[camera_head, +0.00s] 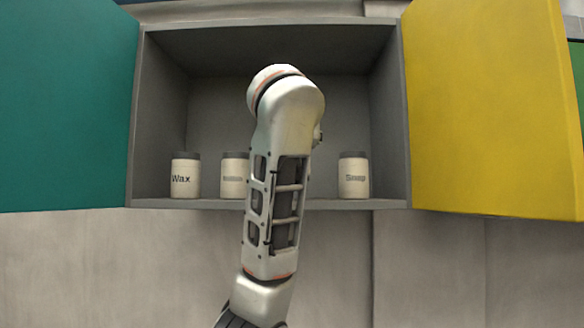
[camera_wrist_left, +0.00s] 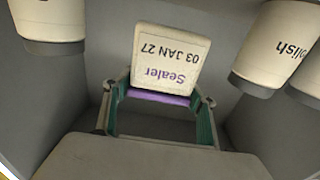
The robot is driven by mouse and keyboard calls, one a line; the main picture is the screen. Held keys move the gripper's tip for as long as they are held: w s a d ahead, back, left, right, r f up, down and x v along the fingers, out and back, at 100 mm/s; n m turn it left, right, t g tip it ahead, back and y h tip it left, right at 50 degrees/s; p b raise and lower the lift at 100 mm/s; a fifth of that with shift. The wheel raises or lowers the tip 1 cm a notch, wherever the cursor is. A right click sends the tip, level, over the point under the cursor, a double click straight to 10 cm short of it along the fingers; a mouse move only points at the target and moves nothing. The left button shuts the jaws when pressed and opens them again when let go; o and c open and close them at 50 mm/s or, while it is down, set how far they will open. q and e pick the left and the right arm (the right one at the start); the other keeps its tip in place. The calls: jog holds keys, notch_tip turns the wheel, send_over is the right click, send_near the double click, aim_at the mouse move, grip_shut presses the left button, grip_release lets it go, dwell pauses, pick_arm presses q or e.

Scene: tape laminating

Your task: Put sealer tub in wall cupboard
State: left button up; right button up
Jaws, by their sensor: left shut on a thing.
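The sealer tub (camera_wrist_left: 170,60) shows in the left wrist view, pale with an upside-down label reading Sealer, 03 JAN 27, and a purple band. My left gripper (camera_wrist_left: 158,97) is shut on it, with a finger on either side. The wall cupboard (camera_head: 346,60) is a grey open box in the head view, and my arm reaches up in front of it. That arm hides my left gripper and the sealer tub in the head view. I cannot tell whether the tub touches the cupboard floor. My right gripper is in neither view.
A Wax tub (camera_head: 185,176), a tub with an unclear label (camera_head: 234,177) and a Soap tub (camera_head: 354,176) stand in the cupboard. A Polish tub (camera_wrist_left: 275,45) is near the held tub. The teal door (camera_head: 65,105) and yellow door (camera_head: 490,110) stand open.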

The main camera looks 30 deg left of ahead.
pick_arm(q)
jog(key=shift+f, duration=2.55)
jog(key=shift+r, duration=0.1)
jog(key=o, duration=1.4)
jog(key=shift+f, duration=0.2)
jog(key=shift+r, duration=0.15)
